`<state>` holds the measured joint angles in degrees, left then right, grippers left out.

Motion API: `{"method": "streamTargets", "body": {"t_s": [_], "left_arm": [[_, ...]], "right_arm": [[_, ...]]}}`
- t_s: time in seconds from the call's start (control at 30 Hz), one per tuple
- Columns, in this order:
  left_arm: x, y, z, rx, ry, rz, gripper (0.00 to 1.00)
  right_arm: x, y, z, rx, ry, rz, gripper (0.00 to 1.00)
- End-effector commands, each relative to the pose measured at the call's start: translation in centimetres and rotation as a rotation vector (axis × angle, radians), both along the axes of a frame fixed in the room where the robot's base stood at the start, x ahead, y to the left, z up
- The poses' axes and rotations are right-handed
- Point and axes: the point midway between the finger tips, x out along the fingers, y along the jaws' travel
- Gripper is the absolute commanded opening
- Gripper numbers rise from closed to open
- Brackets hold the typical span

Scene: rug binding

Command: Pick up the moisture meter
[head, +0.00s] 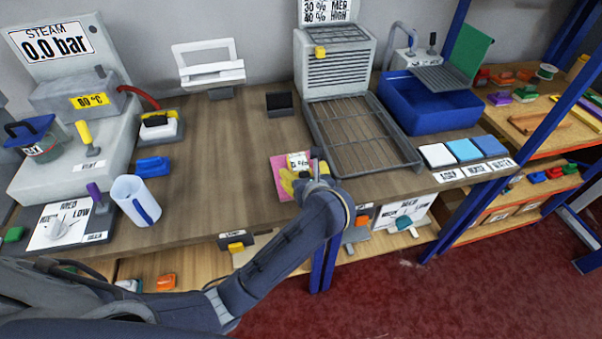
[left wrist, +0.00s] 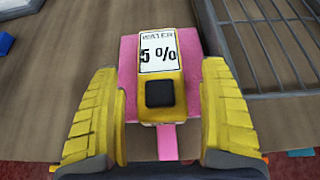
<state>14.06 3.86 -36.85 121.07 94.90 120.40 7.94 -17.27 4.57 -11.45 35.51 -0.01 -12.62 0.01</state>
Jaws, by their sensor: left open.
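The moisture meter (left wrist: 162,85) is a yellow body with a white display reading "WATER 5 %" and a dark square button. It lies on a pink pad (left wrist: 128,62) on the wooden bench. My left gripper (left wrist: 160,100) is open, with its yellow fingers on either side of the meter and visible gaps between. In the head view the meter's white display (head: 298,160) shows just beyond my left gripper (head: 301,180), which hides the rest of it. The pink pad (head: 279,169) shows to the left there. My right gripper is not in view.
A wire rack (head: 365,140) stands right of the pad, close to my left gripper. A blue basin (head: 430,112) is further right. A white jug (head: 133,200) and a blue block (head: 152,167) stand to the left. The bench's middle (head: 220,150) is clear.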

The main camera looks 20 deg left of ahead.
Motion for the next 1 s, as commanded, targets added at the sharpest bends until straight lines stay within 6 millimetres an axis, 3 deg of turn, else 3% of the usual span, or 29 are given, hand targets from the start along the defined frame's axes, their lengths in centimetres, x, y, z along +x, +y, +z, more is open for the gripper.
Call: {"method": "streamTargets", "body": {"t_s": [0.27, 0.6, 1.0], "left_arm": [[2.2, 1.4, -1.3, 0.004, 0.000, 0.002, 0.78], [2.5, 1.5, -1.6, 0.001, 0.001, 0.000, 0.78], [2.5, 1.5, -1.6, 0.001, 0.001, 0.000, 0.34]], "right_arm": [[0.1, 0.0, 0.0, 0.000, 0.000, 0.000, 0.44], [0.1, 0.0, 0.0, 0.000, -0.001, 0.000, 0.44], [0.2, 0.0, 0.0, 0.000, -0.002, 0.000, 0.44]]}}
